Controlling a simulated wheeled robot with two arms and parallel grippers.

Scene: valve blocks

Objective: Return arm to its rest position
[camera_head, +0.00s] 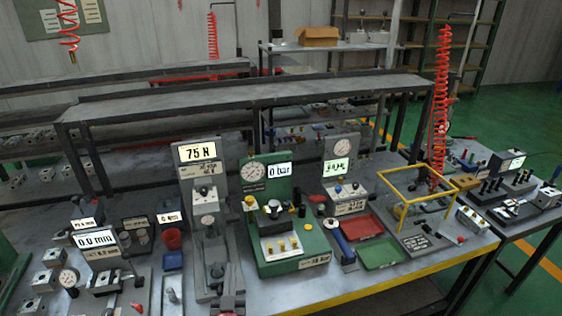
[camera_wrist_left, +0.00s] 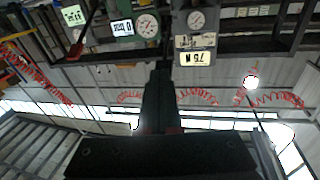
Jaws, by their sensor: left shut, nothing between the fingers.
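My left gripper (camera_head: 228,298) shows only in small part at the bottom edge of the head view, in front of the grey 75 N station. In the left wrist view its dark fingers (camera_wrist_left: 160,95) are together in the middle, with nothing visible between them. That view is upside down, with the 75 N display (camera_wrist_left: 195,58) and a gauge (camera_wrist_left: 148,26) near its top. The gripper points toward the stations and appears apart from them. My right gripper is in neither view.
The grey 75 N station (camera_head: 205,195) and green 0 bar station (camera_head: 285,245) stand on the bench. A red tray (camera_head: 362,227), green tray (camera_head: 380,252) and yellow frame (camera_head: 402,212) are to the right.

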